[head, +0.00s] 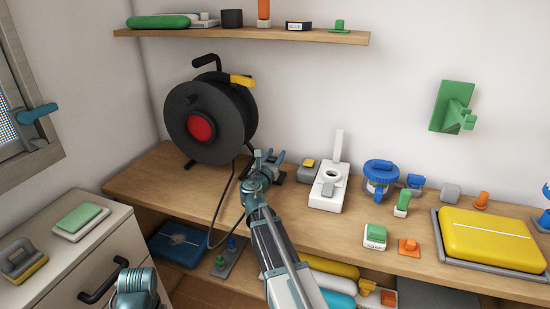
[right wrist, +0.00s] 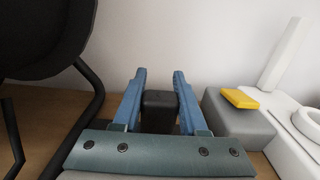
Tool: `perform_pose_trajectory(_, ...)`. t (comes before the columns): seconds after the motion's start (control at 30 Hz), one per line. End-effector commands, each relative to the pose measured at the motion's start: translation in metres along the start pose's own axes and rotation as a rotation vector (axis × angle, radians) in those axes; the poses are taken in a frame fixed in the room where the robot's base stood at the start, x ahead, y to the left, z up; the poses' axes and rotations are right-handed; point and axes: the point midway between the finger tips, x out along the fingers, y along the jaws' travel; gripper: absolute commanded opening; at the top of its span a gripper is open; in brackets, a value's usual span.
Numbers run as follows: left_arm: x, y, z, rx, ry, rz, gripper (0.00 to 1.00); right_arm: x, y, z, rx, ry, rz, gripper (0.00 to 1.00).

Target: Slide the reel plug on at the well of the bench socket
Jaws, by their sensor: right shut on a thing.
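The black cable reel (head: 205,120) with a red hub stands at the back left of the bench. Its cable (head: 211,222) loops down over the bench's front edge and up towards my right gripper (head: 268,157). In the right wrist view my right gripper (right wrist: 158,95) is shut on a black block, which I take for the reel plug (right wrist: 158,112). A small dark piece (head: 279,177) shows beside the fingers in the head view; I cannot tell whether it is the bench socket. No well is clearly visible. My left gripper's fingers are out of view.
A grey block with a yellow top (head: 308,169) and a white stand with a post (head: 330,188) are right of my gripper. Further right are a blue-lidded jar (head: 380,177) and a yellow case (head: 490,238). A shelf (head: 250,34) hangs above.

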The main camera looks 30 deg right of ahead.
Motion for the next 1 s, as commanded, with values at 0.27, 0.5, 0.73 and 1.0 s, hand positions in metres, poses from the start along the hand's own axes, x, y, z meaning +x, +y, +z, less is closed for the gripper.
perform_pose_trajectory(0.27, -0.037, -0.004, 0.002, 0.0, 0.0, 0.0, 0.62, 0.0, 0.0, 0.037, 0.0, 0.0, 0.0, 0.0)
perform_pose_trajectory(0.5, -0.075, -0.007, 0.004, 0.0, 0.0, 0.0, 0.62, 0.0, 0.0, 0.075, 0.0, 0.0, 0.0, 0.0)
perform_pose_trajectory(0.73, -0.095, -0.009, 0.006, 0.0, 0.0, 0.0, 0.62, 0.0, 0.0, 0.095, 0.0, 0.0, 0.0, 0.0)
perform_pose_trajectory(1.0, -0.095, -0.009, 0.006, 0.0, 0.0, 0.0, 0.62, 0.0, 0.0, 0.095, 0.0, 0.0, -0.001, 0.0)
